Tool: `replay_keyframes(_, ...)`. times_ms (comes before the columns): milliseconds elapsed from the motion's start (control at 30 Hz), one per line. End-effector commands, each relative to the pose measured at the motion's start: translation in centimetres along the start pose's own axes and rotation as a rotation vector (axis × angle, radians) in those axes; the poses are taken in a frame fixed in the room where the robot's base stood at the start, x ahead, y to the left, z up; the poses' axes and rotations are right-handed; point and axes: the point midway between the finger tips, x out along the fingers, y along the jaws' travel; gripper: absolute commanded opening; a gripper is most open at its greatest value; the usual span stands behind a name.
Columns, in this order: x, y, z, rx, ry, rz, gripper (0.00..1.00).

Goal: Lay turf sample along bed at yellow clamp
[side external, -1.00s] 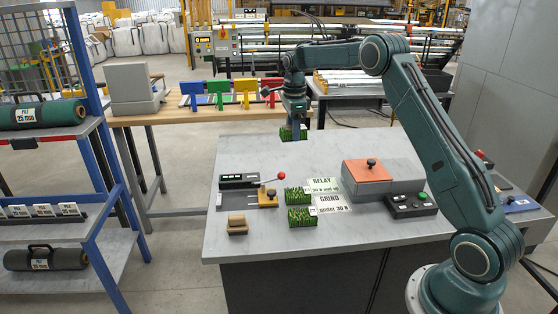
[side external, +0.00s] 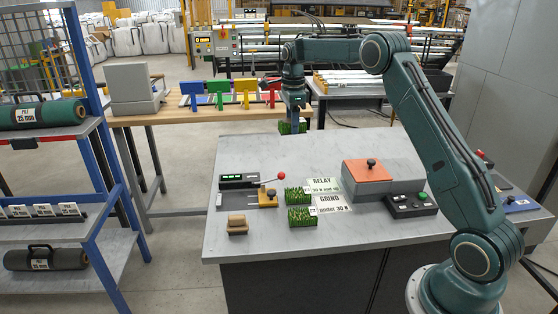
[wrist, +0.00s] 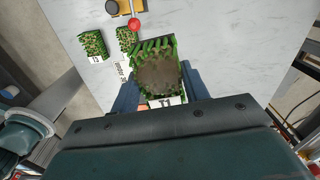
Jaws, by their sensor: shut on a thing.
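My gripper (side external: 294,116) is shut on a green turf sample (side external: 285,128) and holds it above the far edge of the grey table. In the wrist view the held turf sample (wrist: 158,75) sits between the fingers (wrist: 160,92), with its brown underside and a white tag showing. The yellow clamp (side external: 246,91) stands on the wooden bench behind, left of my gripper and between the green clamp (side external: 219,93) and the red clamp (side external: 270,92). A blue clamp (side external: 195,94) is at the left of the row. The bed surface at the yellow clamp is too small to make out.
Two turf samples (side external: 298,195) (side external: 300,217) lie on the grey table (side external: 270,255) beside RELAY and GRIND cards (side external: 322,189). A tester with a red-knobbed lever (side external: 281,176) and a box with an orange lid (side external: 368,171) also stand there. A grey machine (side external: 134,90) occupies the bench's left end.

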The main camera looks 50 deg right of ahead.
Motion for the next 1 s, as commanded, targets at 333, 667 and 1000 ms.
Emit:
replay_keyframes(333, -0.1, 0.9, 7.2, 0.026, -0.001, -0.002, 0.20)
replay_keyframes(667, -0.2, 3.9, 16.6, 0.076, 0.000, 0.000, 0.20)
replay_keyframes(1000, -0.3, 5.2, 19.4, 0.099, 0.000, 0.000, 0.20)
